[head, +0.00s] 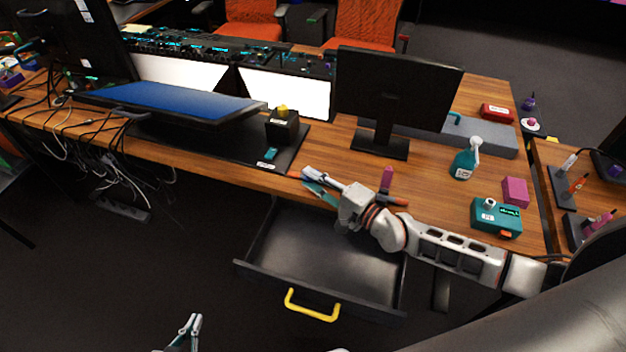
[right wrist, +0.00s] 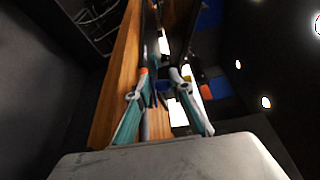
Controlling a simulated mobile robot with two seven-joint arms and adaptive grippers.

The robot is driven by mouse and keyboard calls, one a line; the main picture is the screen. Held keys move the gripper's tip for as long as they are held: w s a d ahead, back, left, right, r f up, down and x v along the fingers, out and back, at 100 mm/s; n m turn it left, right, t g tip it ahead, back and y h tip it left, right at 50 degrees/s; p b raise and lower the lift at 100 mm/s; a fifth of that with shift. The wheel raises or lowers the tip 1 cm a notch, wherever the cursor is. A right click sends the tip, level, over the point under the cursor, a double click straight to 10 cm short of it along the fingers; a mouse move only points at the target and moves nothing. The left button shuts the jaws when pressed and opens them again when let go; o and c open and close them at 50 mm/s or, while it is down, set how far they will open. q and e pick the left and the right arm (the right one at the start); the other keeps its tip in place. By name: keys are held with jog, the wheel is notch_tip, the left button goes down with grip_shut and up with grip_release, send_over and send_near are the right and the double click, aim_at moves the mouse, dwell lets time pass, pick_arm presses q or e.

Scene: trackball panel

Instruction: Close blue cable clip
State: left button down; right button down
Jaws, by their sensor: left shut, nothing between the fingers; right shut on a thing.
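My right gripper (head: 308,180) reaches in from the right to the table's front edge, above the open drawer. In the right wrist view its fingers (right wrist: 161,82) stand a little apart, closed on a small dark blue piece that looks like the blue cable clip (right wrist: 163,87). Whether the clip's lid is open or shut cannot be told. The clip cannot be made out in the head view, where the fingers cover that spot. My left gripper (head: 193,322) is shut and empty, low over the floor in front of the table.
The drawer with a yellow handle (head: 312,305) stands open below the table. A black monitor (head: 395,95), a pink bottle (head: 387,178), a spray bottle (head: 466,160) and a teal box (head: 495,216) stand near my right arm. Loose cables (head: 100,140) hang at the left.

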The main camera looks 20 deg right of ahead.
jog(key=shift+s+f, duration=0.2)
jog(key=shift+f, duration=0.3)
dwell(0.5)
jog(key=c, duration=1.9)
grip_release()
jog(key=shift+f, duration=0.1)
jog(key=shift+r+p+v, duration=0.15)
jog(key=shift+p+v, duration=0.05)
jog(key=shift+v, duration=0.5)
jog(key=shift+r+p+v, duration=0.2)
jog(key=shift+v, duration=0.5)
jog(key=v, duration=0.3)
jog(key=p+v, duration=0.1)
jog(key=v, duration=0.2)
jog(key=shift+r, duration=0.25)
jog(key=v, duration=1.2)
